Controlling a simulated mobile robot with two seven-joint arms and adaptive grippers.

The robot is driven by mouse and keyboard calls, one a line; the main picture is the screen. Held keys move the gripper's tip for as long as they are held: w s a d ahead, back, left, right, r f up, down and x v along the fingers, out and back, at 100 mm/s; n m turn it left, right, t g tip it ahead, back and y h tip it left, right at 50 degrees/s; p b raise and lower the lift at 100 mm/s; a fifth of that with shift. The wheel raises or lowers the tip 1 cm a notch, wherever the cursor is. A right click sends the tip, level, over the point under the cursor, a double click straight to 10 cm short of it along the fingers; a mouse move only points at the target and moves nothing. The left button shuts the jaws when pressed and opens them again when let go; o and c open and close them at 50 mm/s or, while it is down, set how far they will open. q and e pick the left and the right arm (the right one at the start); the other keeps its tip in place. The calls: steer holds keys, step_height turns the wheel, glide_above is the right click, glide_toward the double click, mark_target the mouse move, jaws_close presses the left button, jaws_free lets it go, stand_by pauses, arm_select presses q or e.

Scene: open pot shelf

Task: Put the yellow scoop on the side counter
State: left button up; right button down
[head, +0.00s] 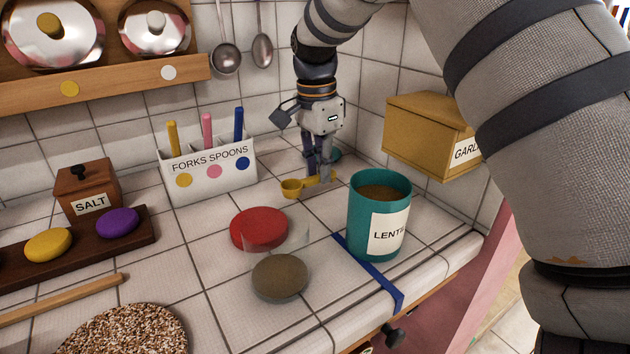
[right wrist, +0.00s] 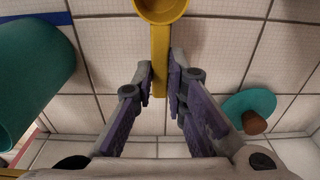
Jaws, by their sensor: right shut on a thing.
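The yellow scoop (head: 291,188) is at the back of the white tiled counter (head: 215,292), left of the teal lentil canister. My right gripper (head: 319,179) points down and is shut on the scoop's handle. In the right wrist view the handle runs between the fingers of the right gripper (right wrist: 160,82), and the scoop's bowl (right wrist: 160,9) is at the top edge. The scoop is close to the tiles; whether it touches them I cannot tell. My left gripper is not in view.
The open teal canister (head: 365,230) stands right of the scoop by a blue strip (head: 385,289). A teal lid (right wrist: 238,105) lies behind the gripper. A red-lidded jar (head: 259,227), a utensil holder (head: 210,173) and a yellow box (head: 415,135) are around. Tiles right of the strip look clear.

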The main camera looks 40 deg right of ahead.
mark_target(317, 176)
step_height(317, 176, down, 3)
steer(key=shift+f, duration=0.15)
steer(key=c, duration=1.6)
jaws_free()
step_height(317, 176, up, 12)
steer(key=shift+a, duration=0.4)
steer(key=shift+w, duration=0.1)
